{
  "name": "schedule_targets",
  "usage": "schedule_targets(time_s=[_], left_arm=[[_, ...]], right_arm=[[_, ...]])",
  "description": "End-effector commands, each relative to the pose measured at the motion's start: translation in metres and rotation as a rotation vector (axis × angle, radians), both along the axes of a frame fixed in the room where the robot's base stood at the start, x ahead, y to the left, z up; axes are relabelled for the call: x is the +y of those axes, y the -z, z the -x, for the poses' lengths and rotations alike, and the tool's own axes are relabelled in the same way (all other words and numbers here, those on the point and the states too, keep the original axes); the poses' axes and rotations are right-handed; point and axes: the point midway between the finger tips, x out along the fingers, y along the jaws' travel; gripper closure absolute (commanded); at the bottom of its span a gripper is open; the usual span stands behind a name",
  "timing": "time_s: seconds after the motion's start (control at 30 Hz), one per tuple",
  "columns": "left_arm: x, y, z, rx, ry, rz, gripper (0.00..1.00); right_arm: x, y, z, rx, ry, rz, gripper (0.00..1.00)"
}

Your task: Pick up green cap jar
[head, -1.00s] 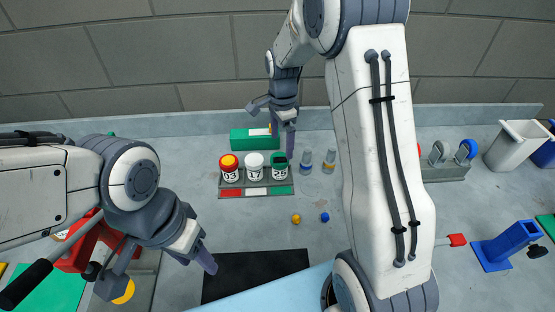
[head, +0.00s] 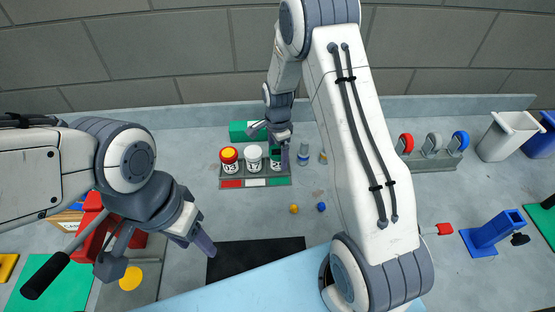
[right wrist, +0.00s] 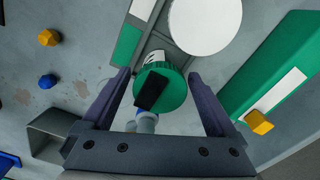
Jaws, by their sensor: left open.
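The green cap jar (head: 276,165) is a white jar with a green lid. It stands rightmost of three jars in a grey rack (head: 226,184). In the right wrist view its green cap (right wrist: 176,92) has a black piece on top. My right gripper (head: 270,142) is above the jar. In the right wrist view its open fingers (right wrist: 160,78) are on either side of the cap, with gaps visible; I cannot tell how far below them it is. My left gripper (head: 158,258) is open and empty at lower left, away from the jars.
A red-capped jar (head: 229,156) and a white-capped jar (head: 253,154) stand beside it. A green box (head: 240,131) is behind. Yellow (head: 294,209) and blue (head: 321,207) pieces lie in front. A black mat (head: 255,252) lies nearer.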

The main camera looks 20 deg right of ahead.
Motion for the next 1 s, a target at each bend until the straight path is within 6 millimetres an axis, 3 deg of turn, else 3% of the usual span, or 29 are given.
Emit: schedule_targets(time_s=[0.03,0.17,0.2,0.57,0.8,1.0], left_arm=[[0.000,0.000,0.000,0.000,0.000,0.000,0.50],[0.000,0.000,0.000,0.000,0.000,0.000,0.50],[0.000,0.000,0.000,0.000,0.000,0.000,0.50],[0.000,0.004,0.000,0.000,-0.001,0.000,0.50],[0.000,0.024,0.000,0.000,-0.003,0.000,0.50],[0.000,0.041,0.000,0.001,-0.007,0.000,0.50]], right_arm=[[0.000,0.000,0.000,0.000,0.000,0.000,0.31],[0.000,0.000,0.000,0.000,0.000,0.000,0.80],[0.000,0.000,0.000,0.000,0.000,0.000,0.88],[0.000,-0.005,-0.001,-0.003,0.000,0.000,0.88],[0.000,-0.038,-0.002,-0.010,0.000,0.000,0.88],[-0.013,-0.064,0.041,-0.005,0.003,0.000,0.88]])
